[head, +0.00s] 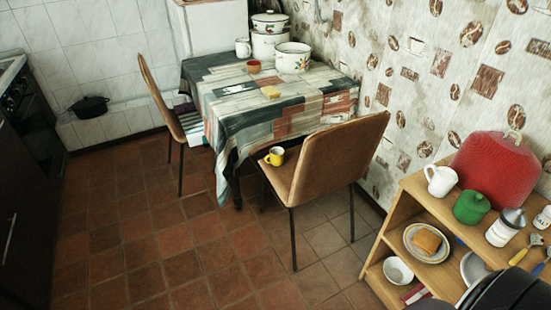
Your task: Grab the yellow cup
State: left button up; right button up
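The yellow cup (275,156) stands on the seat of the brown chair (326,162) at the near side of the table. It sits near the seat's left edge, left of the backrest, and looks upright. Nothing touches it from above. Neither of my grippers shows its fingers in the head view. A dark rounded shape at the lower right corner covers part of the shelf; I cannot tell a gripper in it.
A cloth-covered table (230,109) holds enamel pots (293,58), a white mug (243,48) and a small red cup (253,66). Another chair (162,106) stands left. A wooden shelf (405,205) with dishes is at right. The tiled floor (190,245) is clear.

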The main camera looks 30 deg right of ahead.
aim_at(274, 158)
jog(key=i+z, duration=0.1)
jog(key=z, duration=0.35)
jog(key=i+j+z, duration=0.6)
jog(key=j, duration=0.35)
jog(key=i+j+z, duration=0.2)
jog(key=i+j, duration=0.1)
jog(key=j, duration=0.1)
